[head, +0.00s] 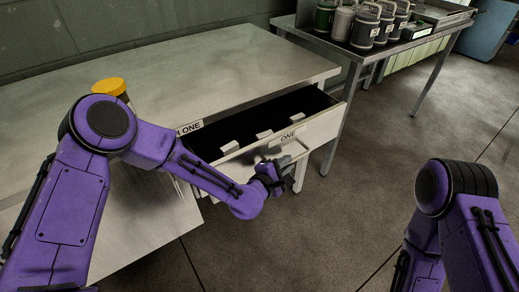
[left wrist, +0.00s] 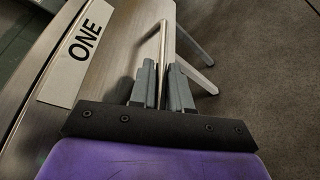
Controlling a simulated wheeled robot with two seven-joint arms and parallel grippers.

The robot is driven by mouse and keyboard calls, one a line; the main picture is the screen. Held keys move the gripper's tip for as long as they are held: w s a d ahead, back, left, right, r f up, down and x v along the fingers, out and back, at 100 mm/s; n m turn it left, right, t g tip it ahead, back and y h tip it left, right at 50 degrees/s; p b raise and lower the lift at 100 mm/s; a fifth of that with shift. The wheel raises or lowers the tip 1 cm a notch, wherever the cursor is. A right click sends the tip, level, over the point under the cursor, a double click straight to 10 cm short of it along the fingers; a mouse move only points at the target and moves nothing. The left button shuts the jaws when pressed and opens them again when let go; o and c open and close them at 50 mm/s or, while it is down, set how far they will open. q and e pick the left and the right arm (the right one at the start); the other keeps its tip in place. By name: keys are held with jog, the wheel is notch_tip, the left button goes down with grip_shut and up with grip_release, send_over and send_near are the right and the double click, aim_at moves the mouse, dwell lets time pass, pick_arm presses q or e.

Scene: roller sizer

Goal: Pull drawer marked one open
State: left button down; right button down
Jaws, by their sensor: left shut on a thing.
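The drawer marked ONE (head: 322,130) stands pulled out from the metal table, with its dark inside showing. Its front carries a ONE label, which also shows large in the left wrist view (left wrist: 84,38). My left gripper (head: 287,161) is at the drawer front, shut on the drawer's bar handle (left wrist: 162,42). In the left wrist view the handle runs between the two grey fingers. Part of the handle is hidden by my gripper in the head view. My right arm shows at the lower right of the head view, but its gripper is out of the picture.
The metal tabletop (head: 230,60) bears a jar with a yellow lid (head: 109,87), partly behind my left arm. A second table at the back right bears several canisters (head: 364,28). The floor to the right is clear.

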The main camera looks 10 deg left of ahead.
pick_arm(q)
jog(key=s+d, duration=0.9)
jog(key=s, duration=0.1)
jog(key=shift+d+b, duration=0.15)
jog(key=shift+b, duration=0.25)
jog(key=c, duration=1.4)
grip_release()
jog(key=shift+c, duration=0.2)
jog(key=v, duration=1)
jog(key=shift+s, duration=0.2)
jog(key=shift+r, duration=0.1)
